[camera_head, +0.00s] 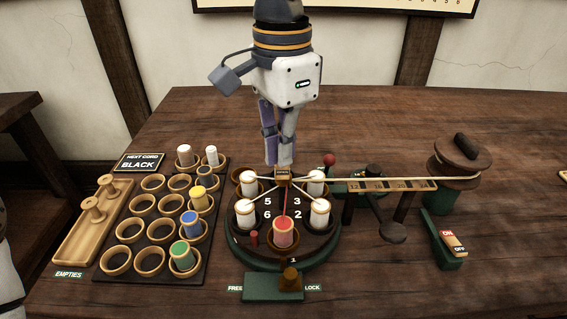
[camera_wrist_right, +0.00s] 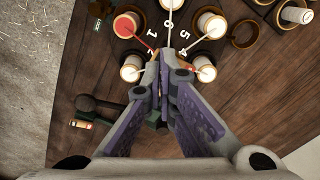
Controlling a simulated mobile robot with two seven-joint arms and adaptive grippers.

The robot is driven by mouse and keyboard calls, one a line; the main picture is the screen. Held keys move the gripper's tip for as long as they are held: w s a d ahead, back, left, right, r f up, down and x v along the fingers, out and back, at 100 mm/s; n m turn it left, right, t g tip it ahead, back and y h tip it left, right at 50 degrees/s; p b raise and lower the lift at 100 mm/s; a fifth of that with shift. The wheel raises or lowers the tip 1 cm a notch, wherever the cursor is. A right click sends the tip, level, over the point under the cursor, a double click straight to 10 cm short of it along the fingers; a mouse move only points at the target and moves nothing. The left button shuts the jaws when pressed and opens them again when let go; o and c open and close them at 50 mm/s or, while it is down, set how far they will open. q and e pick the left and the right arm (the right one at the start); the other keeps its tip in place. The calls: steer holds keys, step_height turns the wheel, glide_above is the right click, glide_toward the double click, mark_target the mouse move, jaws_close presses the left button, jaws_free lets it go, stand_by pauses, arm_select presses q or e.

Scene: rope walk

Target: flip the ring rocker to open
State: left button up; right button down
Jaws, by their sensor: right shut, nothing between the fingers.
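My right gripper (camera_head: 280,160) is shut and empty. It points down at the small hub where the cords meet, over the far side of the round ring base (camera_head: 240,258); I cannot tell if it touches. It also shows shut in the right wrist view (camera_wrist_right: 164,62). No rocker is legibly marked as the ring's. A rocker marked ON and OFF (camera_head: 453,243) sits on a green base at the right. A dark knob (camera_head: 374,171) on a green plate stands behind the rail, partly hidden, its labels unreadable. My left gripper is not in view.
White spools (camera_head: 319,214) and a red spool (camera_head: 283,233) stand on the ring, with cords to the hub. A rail (camera_head: 400,184) runs right to a reel (camera_head: 459,155). A FREE/LOCK block (camera_head: 260,287) is in front. A spool rack (camera_head: 110,277) stands left.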

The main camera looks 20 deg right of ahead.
mark_target(283, 173)
steer(key=shift+f, duration=1.3)
stand_by(0.4)
step_height(283, 173, up, 8)
steer(key=shift+p, duration=0.45)
stand_by(0.3)
